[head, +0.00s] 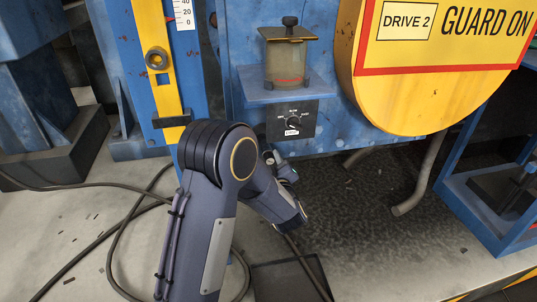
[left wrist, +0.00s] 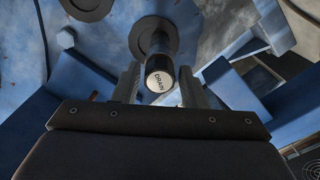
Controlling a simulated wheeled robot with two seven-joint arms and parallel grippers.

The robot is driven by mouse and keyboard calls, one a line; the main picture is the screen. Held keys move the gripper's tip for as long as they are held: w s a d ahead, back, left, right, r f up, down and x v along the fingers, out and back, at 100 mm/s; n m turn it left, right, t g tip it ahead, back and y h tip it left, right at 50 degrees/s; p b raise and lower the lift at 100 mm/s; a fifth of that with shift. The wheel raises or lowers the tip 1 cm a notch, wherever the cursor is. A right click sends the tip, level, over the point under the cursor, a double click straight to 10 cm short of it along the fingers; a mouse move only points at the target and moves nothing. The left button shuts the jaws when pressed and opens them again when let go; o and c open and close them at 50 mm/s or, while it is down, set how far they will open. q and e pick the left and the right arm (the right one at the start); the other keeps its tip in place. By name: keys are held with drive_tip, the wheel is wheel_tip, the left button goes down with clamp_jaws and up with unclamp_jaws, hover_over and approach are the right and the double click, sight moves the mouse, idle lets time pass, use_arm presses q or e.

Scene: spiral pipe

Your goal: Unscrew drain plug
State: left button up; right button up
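The drain plug (left wrist: 160,76) shows in the left wrist view as a dark cylinder with a pale round end face marked DRAIN. It sticks out from a round flange (left wrist: 154,37) on a blue surface. My left gripper (left wrist: 159,84) has one finger on each side of the plug, and the fingers are apart. Narrow gaps seem to show beside the plug, so I see no clear grip on it. In the head view my left gripper (head: 282,168) is low under the blue machine, partly behind my own arm. The plug cannot be made out there. My right gripper is not in view.
Above the gripper are a control knob panel (head: 293,121) and a glass cup on a blue shelf (head: 262,96). A yellow guard (head: 410,98) bulges out at right. A bent pipe (head: 420,178) hangs below it. A dark flat tray (head: 291,280) and cables (head: 120,225) lie on the floor.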

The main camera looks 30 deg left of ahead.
use_arm(q)
drive_tip(key=m+p, duration=0.3)
drive_tip(key=m, duration=0.2)
drive_tip(key=shift+r, duration=0.15)
drive_tip(key=shift+m+p, duration=0.9)
drive_tip(key=shift+m, duration=0.3)
drive_tip(key=shift+c, duration=0.5)
